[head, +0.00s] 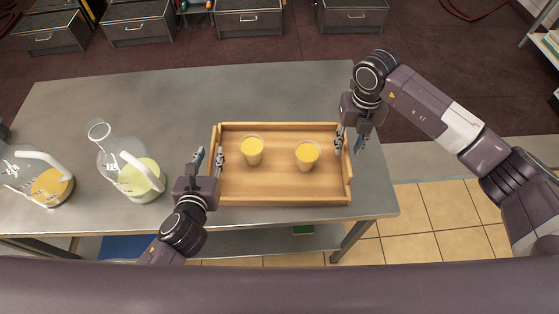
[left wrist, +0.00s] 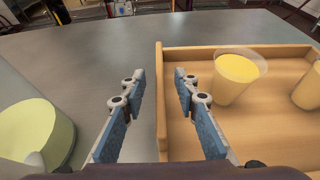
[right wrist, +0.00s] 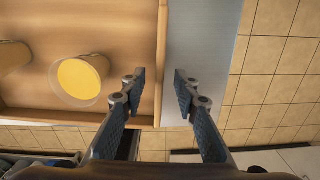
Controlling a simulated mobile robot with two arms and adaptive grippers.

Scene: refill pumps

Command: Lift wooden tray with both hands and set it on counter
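The wooden tray (head: 282,188) lies on the grey metal table and holds two clear cups of yellow liquid, a left cup (head: 254,151) and a right cup (head: 306,156). My left gripper (head: 208,158) is at the tray's left wall. In the left wrist view its fingers (left wrist: 158,80) are apart, one on each side of that wall. My right gripper (head: 349,142) is at the right wall. In the right wrist view its fingers (right wrist: 160,78) are apart, with the right wall (right wrist: 160,60) between them. Neither gripper visibly squeezes the wood.
Two glass pitchers with white handles stand left of the tray on the metal table (head: 100,95): a pale yellow one (head: 140,178) near my left arm and an orange one (head: 50,187). The table behind the tray is clear. Drawer units (head: 140,25) stand across the floor.

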